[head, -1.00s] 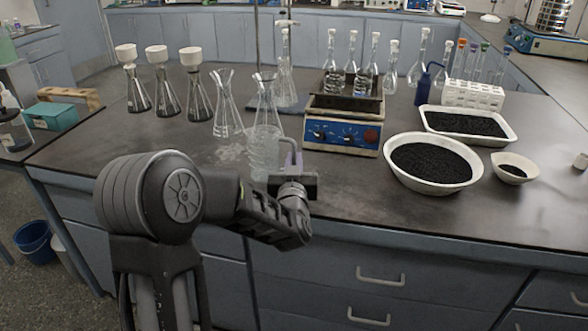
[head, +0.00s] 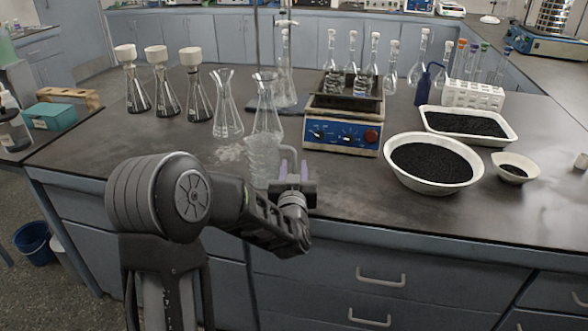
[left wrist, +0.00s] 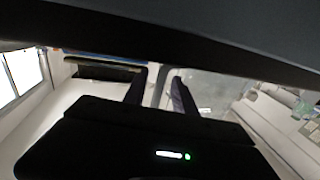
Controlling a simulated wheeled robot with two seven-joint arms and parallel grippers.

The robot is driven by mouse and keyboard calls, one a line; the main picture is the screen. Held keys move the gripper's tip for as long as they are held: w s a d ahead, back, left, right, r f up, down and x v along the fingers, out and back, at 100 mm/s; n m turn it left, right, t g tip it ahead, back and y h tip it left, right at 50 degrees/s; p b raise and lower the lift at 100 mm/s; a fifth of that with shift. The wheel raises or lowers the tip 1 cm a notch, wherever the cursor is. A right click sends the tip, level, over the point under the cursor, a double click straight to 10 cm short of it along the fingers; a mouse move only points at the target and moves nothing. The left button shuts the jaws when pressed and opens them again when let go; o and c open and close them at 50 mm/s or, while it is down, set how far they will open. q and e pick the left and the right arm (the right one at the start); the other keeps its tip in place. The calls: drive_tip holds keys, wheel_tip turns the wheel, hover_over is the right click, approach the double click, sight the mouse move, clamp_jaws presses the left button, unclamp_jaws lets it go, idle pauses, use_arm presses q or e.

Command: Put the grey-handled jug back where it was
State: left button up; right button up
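The clear jug (head: 262,163) with the grey handle (head: 289,149) is upright near the front of the bench, left of the blue heater. Its handle points right. My left gripper (head: 293,168) is at the jug's right side with its fingers around the handle. In the left wrist view the handle (left wrist: 159,86) shows between the two fingertips, and the clear jug body is faint beyond. I cannot tell whether the jug's base touches the bench. My right gripper is not in view.
A conical flask (head: 266,108) stands right behind the jug, overlapping it in view. Another flask (head: 226,112) stands to the left. The blue heater (head: 341,135) is to the right, then a white bowl of black grains (head: 431,187). Bench (head: 130,143) left of the jug is clear.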

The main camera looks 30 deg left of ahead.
use_arm(q)
drive_tip(key=shift+r, duration=0.1)
drive_tip(key=shift+s+d, duration=0.1)
drive_tip(key=shift+s, duration=0.05)
drive_tip(key=v, duration=0.7)
drive_tip(key=shift+s+d, duration=0.2)
drive_tip(key=shift+s, duration=0.15)
drive_tip(key=b+v, duration=0.4)
drive_tip(key=shift+o, duration=0.5)
idle(1.5)
